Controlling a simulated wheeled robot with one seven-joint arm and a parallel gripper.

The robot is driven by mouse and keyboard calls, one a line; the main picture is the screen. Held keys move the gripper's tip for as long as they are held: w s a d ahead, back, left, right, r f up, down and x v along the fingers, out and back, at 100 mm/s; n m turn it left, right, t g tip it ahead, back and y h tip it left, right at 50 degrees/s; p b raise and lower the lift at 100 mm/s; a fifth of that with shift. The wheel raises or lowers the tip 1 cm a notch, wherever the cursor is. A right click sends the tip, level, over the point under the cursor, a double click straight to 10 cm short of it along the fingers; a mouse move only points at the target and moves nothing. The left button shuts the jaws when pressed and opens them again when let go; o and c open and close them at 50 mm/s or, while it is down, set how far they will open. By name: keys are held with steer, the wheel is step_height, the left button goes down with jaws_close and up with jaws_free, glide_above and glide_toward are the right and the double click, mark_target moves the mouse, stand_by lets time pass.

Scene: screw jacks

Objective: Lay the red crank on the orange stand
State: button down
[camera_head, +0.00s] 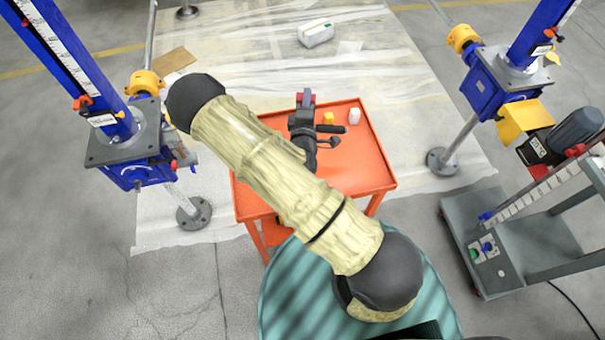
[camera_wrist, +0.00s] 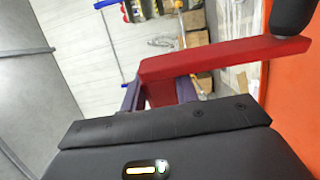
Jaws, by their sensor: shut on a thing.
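The red crank (camera_head: 306,98) is between the fingertips of my gripper (camera_head: 305,103), near the far edge of the orange stand (camera_head: 365,165) in the head view. In the wrist view the crank's red arm (camera_wrist: 225,55) crosses the fingers of my gripper (camera_wrist: 160,94), which are shut on it. Its black handle (camera_wrist: 291,15) stands at the right end of that arm. The orange stand (camera_wrist: 298,120) fills the right side of the wrist view. I cannot tell the crank's height above it. My arm hides part of the stand's left and near top.
A small yellow piece (camera_head: 328,118) and a white piece (camera_head: 354,116) stand near the stand's far edge. Blue screw jacks rise at left (camera_head: 130,140) and right (camera_head: 500,85). A grey cart (camera_head: 500,240) is at right. The stand's right half is mostly clear.

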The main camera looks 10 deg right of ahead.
mark_target(331, 127)
steer(key=d+f+n+y, duration=0.1)
steer(key=d+f, duration=0.1)
steer(key=s+d+f+n+y, duration=0.1)
steer(key=d+f+y, duration=0.1)
steer(key=f, duration=0.1)
steer(key=s+d+f+n+y, duration=0.1)
steer(key=d+f, duration=0.1)
steer(key=f, duration=0.1)
steer(key=shift+d+t+y, duration=0.3)
steer(key=shift+t, duration=0.1)
steer(key=shift+s+d+f+y, duration=0.1)
steer(key=shift+d+f+y, duration=0.05)
steer(key=shift+f+y, duration=0.15)
steer(key=shift+d, duration=0.15)
